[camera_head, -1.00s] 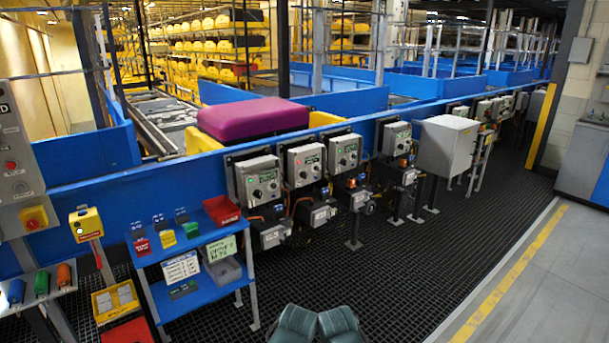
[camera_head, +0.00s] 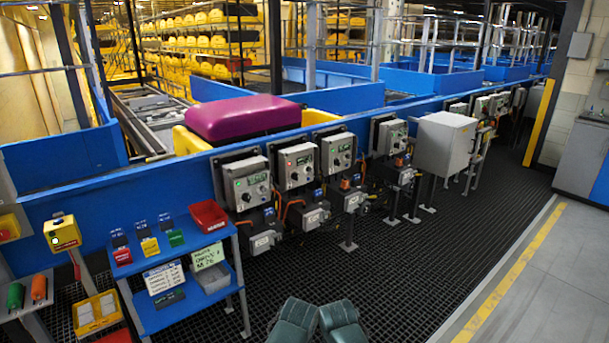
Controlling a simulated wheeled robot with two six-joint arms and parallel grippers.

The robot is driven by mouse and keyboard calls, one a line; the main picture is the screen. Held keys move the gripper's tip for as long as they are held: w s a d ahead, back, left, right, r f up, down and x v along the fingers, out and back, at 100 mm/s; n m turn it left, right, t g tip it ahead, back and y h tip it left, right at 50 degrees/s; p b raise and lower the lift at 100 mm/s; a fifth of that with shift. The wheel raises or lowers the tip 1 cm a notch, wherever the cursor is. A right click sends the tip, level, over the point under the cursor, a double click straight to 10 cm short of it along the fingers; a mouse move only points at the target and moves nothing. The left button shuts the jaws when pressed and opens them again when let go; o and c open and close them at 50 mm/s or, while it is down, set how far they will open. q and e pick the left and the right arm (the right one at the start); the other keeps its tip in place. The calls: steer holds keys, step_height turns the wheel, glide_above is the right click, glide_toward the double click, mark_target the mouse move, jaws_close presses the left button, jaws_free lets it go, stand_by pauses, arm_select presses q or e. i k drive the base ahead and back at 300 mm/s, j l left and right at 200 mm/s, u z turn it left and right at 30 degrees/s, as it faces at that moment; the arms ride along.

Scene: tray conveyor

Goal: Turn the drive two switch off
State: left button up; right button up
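Several grey drive control boxes are mounted along the blue conveyor side. The nearest box (camera_head: 246,183) is left of centre; a second box (camera_head: 297,166) and a third box (camera_head: 337,152) follow to its right. A fourth box (camera_head: 391,138) stands farther along. Each has a small display and knobs on its front, but I cannot read the labels or switch positions, so I cannot tell which is drive two. Smaller grey units with cables hang below them. Neither of my grippers is in view. Two dark green parts at the bottom centre appear to be mine.
A blue stand (camera_head: 160,318) with small colored lockout items and a red bin (camera_head: 209,216) is at the left front. A yellow box on a post (camera_head: 63,232) stands beside it. A large grey cabinet (camera_head: 446,143) is farther right. The dark grated floor (camera_head: 420,265) is clear.

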mark_target(287, 156)
steer(key=i+l+z, duration=0.1)
steer(key=i+l, duration=0.15)
steer(key=i, duration=0.65)
steer(key=i+l+z, duration=0.1)
steer(key=i, duration=0.85)
steer(key=i+l+z, duration=0.1)
steer(key=i, duration=0.85)
steer(key=l, duration=0.1)
